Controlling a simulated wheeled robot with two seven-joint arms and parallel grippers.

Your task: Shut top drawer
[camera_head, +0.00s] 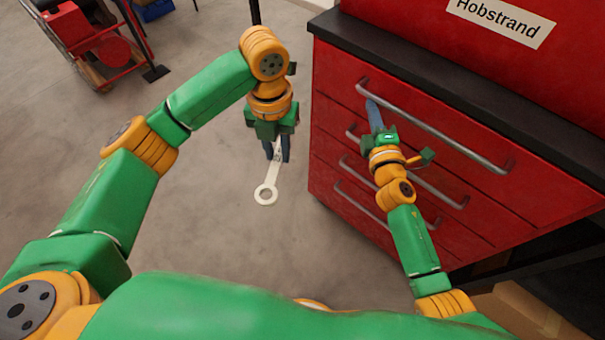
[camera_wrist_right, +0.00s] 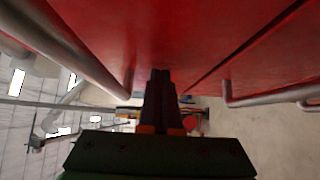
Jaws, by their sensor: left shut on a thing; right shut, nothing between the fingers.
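The red tool cabinet (camera_head: 335,110) stands at the right in the head view, with several drawers and grey bar handles. The top drawer handle (camera_head: 435,130) runs along the upper front, and the drawer looks flush or nearly flush with the cabinet. My right gripper (camera_head: 373,108) is shut and empty, its fingertips close to the top drawer's front by the handle's left end; contact cannot be told. In the right wrist view, its fingers (camera_wrist_right: 160,95) lie close against the red front. My left gripper (camera_head: 277,155) is shut on a pale ring-ended wrench (camera_head: 266,193), held above the floor.
The cabinet has a dark top (camera_head: 400,52) and a "Hobstrand" label (camera_head: 500,20) on the red panel above. A red wheeled cart (camera_head: 85,40) stands at the upper left. The grey floor (camera_head: 200,240) between is clear. A cardboard box (camera_head: 520,312) sits at the lower right.

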